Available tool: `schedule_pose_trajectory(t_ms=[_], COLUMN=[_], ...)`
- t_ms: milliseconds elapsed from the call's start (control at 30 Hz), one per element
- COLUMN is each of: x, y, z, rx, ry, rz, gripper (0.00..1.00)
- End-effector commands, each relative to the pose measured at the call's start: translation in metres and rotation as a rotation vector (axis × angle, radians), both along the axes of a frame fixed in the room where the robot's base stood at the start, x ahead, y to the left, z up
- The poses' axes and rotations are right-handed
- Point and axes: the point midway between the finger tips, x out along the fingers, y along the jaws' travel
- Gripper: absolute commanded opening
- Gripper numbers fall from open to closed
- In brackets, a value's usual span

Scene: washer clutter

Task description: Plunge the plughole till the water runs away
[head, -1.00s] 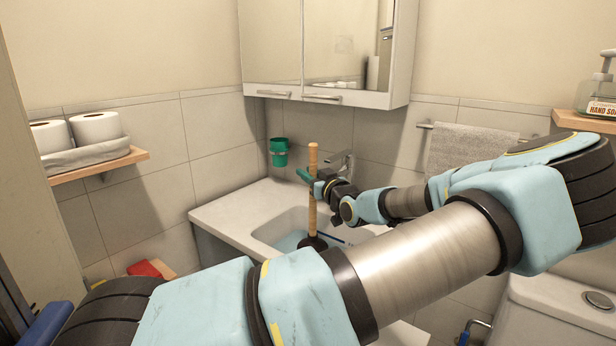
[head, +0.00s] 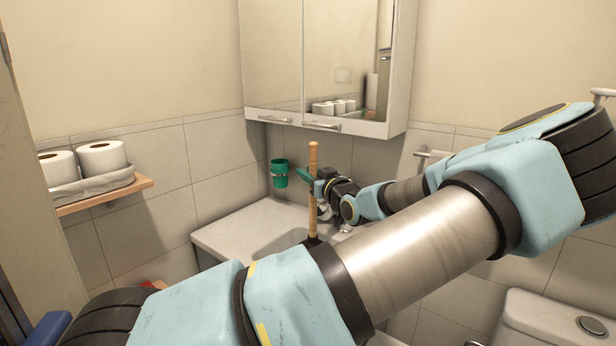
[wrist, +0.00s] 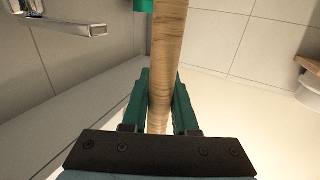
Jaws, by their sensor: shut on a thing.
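The plunger (head: 312,210) has a pale wooden handle and stands close to upright over the sink (head: 262,246). Its dark cup shows only in part above my arm in the head view. My gripper (head: 305,175) has green fingers and is shut on the upper part of the handle. In the wrist view the plunger handle (wrist: 168,60) runs between the two fingers of my gripper (wrist: 160,100). My arm hides most of the basin, so the plughole and any water are out of sight. The tap (wrist: 85,28) is at the upper left of the wrist view.
A green cup (head: 279,172) hangs in a holder on the wall behind the sink. A mirror cabinet (head: 330,70) is above. A shelf with toilet rolls (head: 103,158) is at left, and the toilet cistern (head: 545,330) is at lower right.

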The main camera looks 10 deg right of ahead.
Motion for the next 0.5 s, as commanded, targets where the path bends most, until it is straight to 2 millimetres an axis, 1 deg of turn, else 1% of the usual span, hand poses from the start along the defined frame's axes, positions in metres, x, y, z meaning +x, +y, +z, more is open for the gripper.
schedule_pose_trajectory(t_ms=[33, 500], x=[0.0, 0.0], y=[0.0, 0.0], z=[0.008, 0.043], rx=[-0.001, -0.001], ry=[-0.001, 0.0], rz=[0.0, 0.0], gripper=[0.0, 0.0])
